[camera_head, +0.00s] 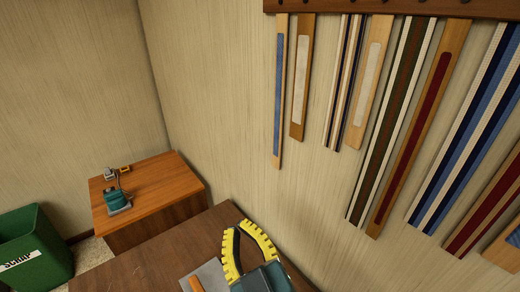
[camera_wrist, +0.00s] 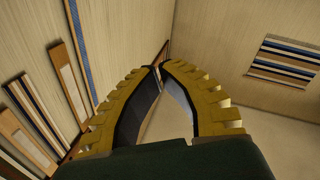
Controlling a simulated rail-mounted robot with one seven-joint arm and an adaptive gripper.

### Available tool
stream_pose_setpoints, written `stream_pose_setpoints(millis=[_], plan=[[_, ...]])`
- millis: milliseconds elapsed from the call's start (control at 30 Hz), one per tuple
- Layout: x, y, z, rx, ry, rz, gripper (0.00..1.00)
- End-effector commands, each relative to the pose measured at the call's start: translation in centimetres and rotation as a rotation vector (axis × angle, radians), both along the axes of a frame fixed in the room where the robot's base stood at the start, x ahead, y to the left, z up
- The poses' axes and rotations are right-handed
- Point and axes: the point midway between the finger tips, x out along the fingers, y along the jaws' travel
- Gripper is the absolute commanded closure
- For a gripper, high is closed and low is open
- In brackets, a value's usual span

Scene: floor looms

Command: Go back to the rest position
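My gripper (camera_head: 239,226) has yellow ribbed fingers with dark inner pads and is at the bottom middle of the head view, over the dark wooden bench top. In the wrist view my gripper (camera_wrist: 158,67) points toward the room's corner. Its fingers bow outward and their tips come together, with nothing seen held between them. My arm behind the gripper is mostly cut off by the frame.
A dark wooden bench (camera_head: 150,262) bears a grey plate (camera_head: 207,275) beside my gripper. A lower wooden table (camera_head: 165,182) holds a teal tool (camera_head: 117,200). A green scrap bin (camera_head: 35,255) stands left. Woven bands (camera_head: 395,120) and wooden slats (camera_head: 302,80) hang on the wall.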

Motion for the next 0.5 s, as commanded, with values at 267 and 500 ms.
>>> stream_pose_setpoints(millis=[267,500], plan=[[-8.2,-9.2,14.0,0.258,-0.242,-0.344,1.0],[-8.6,-10.2,22.9,0.397,-0.214,-0.355,1.0]])
